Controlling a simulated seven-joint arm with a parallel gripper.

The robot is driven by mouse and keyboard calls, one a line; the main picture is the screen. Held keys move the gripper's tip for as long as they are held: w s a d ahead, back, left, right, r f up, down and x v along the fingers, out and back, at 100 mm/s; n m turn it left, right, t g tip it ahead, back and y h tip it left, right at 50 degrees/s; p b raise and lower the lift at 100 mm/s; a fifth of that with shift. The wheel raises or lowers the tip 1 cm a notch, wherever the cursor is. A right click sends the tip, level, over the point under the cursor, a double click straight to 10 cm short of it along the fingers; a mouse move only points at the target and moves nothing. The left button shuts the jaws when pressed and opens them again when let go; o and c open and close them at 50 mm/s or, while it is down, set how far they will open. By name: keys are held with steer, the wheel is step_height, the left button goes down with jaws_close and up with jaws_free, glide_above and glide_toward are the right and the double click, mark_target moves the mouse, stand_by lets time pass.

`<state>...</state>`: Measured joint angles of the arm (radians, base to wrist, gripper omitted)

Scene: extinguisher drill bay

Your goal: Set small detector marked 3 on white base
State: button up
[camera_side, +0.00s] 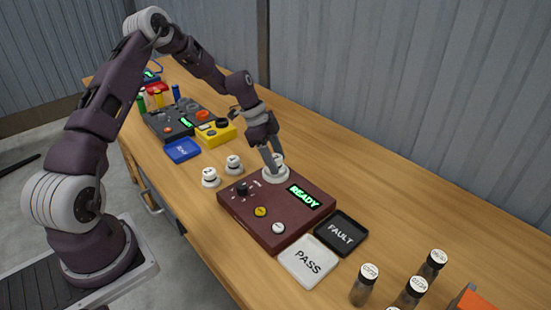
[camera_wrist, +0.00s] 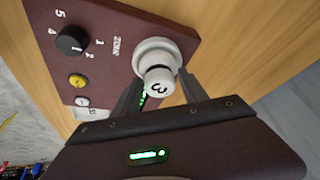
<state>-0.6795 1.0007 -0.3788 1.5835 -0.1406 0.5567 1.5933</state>
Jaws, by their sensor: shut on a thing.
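The small white detector marked 3 (camera_wrist: 160,86) is between my gripper's fingers (camera_wrist: 161,92) in the wrist view. My gripper (camera_side: 272,160) is shut on it in the side view, where the fingers partly hide it. The round white base (camera_wrist: 153,50) sits on the maroon panel (camera_wrist: 108,22), which also shows in the side view (camera_side: 262,232). The detector is over the base, close against it; I cannot tell whether it is fully seated.
Two other small white detectors (camera_side: 211,177) (camera_side: 233,164) stand left of the panel. The panel has a lit READY display (camera_side: 304,196), a knob and buttons. A white PASS tile (camera_side: 308,261) and black FAULT tile (camera_side: 341,233) lie in front. Several dark-bodied bottles (camera_side: 364,286) stand front right.

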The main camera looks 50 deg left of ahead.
steer(key=shift+f, duration=0.55)
steer(key=o, duration=1.1)
steer(key=v, duration=1.1)
